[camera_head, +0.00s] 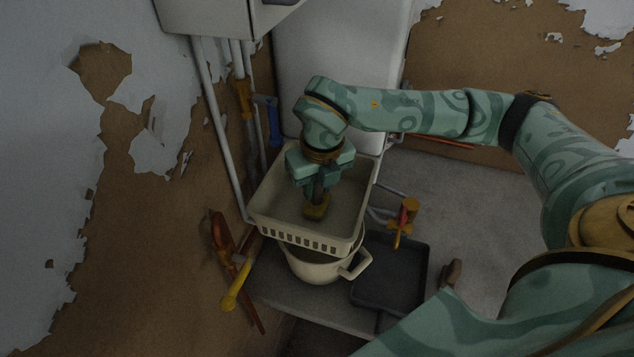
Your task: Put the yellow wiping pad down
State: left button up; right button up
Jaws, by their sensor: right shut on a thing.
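I cannot tell whether the pad touches the basket floor. My right arm comes in from the right and points down over the basket. My left gripper is not in view.
The basket sits on or above a cream pot (315,267) with a handle. A dark tray (392,275) lies to the right, with an orange-yellow tool (405,220) behind it. A red tool (222,236) and a yellow-handled one (236,287) are at the left. Pipes (218,120) run up the wall.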

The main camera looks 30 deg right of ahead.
aim_at(321, 207)
jog(key=o, duration=0.9)
jog(key=shift+f, duration=0.1)
jog(key=r, duration=0.4)
jog(key=s+r, duration=0.1)
jog(key=r, duration=0.3)
jog(key=r+b, duration=0.1)
jog(key=r, duration=0.3)
jog(key=shift+s+a, duration=0.1)
jog(key=shift+s, duration=0.3)
